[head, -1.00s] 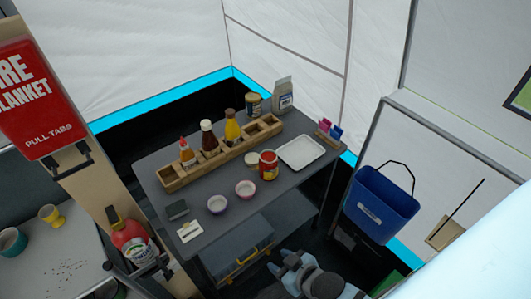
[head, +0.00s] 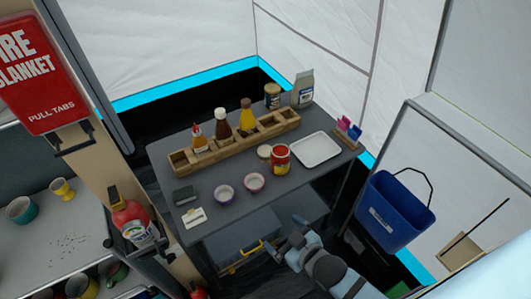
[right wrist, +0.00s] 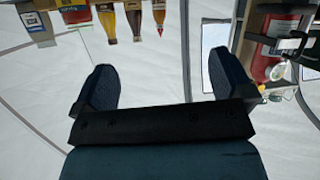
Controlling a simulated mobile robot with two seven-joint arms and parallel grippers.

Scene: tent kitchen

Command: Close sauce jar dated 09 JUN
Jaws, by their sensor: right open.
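A red jar (head: 280,160) with a yellow label stands upright on the dark table (head: 310,182). Its date is too small to read. A pale round piece, perhaps a lid (head: 264,151), lies beside it on the left. My right gripper (head: 285,235) is open and empty in front of the table's front edge, apart from the jar. The right wrist view shows its two spread fingers (right wrist: 155,85) with nothing between them. My left gripper is not in view.
A wooden rack (head: 185,168) with bottles stands behind the jar. A blue bucket (head: 392,210) hangs at the right. A fire extinguisher (head: 130,222) stands left of the table.

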